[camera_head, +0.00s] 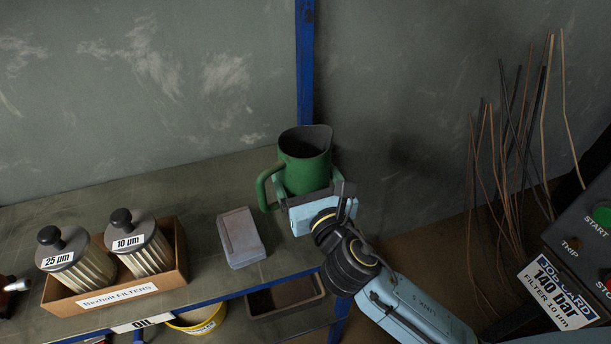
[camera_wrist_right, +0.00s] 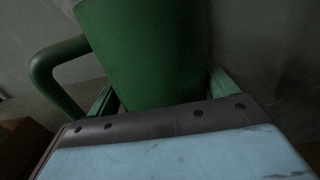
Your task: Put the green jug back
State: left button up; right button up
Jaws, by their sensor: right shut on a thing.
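The green jug (camera_head: 304,168) stands upright at the right end of the workbench, near the blue post. Its handle points left and its open top is dark inside. My right gripper (camera_head: 312,190) reaches in from the lower right, shut on the jug's body with one finger on each side. In the right wrist view the jug (camera_wrist_right: 150,50) fills the upper middle, its handle at the left, between the gripper's fingers (camera_wrist_right: 160,95). The jug's base is partly hidden behind the gripper, so I cannot tell whether it touches the bench. My left gripper is not in view.
A grey box (camera_head: 241,238) lies left of the gripper. A cardboard box (camera_head: 180,262) with two filters stands further left. A yellow tub (camera_head: 197,320) and a tray (camera_head: 286,297) sit below the bench. Thin rods (camera_head: 520,150) and a control panel (camera_head: 585,240) are at the right.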

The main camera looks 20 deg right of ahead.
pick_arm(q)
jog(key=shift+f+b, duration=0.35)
pick_arm(e)
jog(key=shift+f, duration=0.55)
jog(key=o, duration=1.1)
jog(key=shift+o, duration=0.5)
jog(key=s, duration=0.8)
jog(key=s+p, duration=0.1)
jog(key=s, duration=0.2)
jog(key=shift+s+d, duration=0.3)
jog(key=shift+s, duration=0.1)
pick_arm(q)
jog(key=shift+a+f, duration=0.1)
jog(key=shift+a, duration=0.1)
pick_arm(e)
jog(key=shift+s, duration=0.8)
